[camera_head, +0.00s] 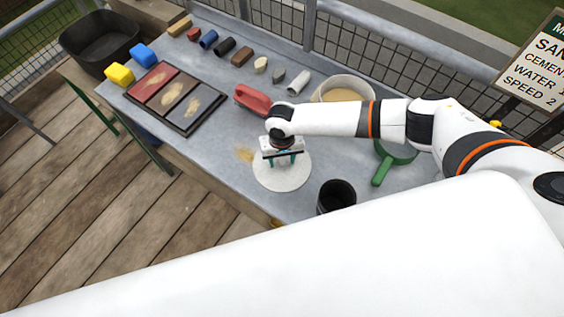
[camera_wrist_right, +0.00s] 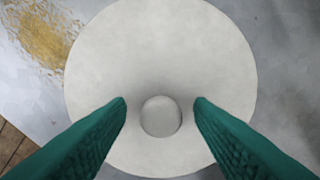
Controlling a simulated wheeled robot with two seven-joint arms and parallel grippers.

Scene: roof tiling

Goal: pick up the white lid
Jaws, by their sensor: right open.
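The white lid (camera_head: 283,177) is a round pale disc lying on the grey table in the head view. In the right wrist view the lid (camera_wrist_right: 160,50) fills the middle, with a round knob (camera_wrist_right: 160,116) at its centre. My right gripper (camera_head: 283,162) is over the lid, pointing down. Its green fingers (camera_wrist_right: 160,112) are apart on either side of the knob, with a gap on each side. I cannot tell how far above the lid the fingertips are. My left gripper does not show in the head view.
A black cup (camera_head: 336,196) stands right of the lid, and a green scoop-like tool (camera_head: 382,170) lies beyond it. A red-handled tool (camera_head: 252,99) and a bucket (camera_head: 343,84) are behind. A sample tray (camera_head: 150,112) lies left. Brown grains (camera_head: 244,154) are spilled beside the lid.

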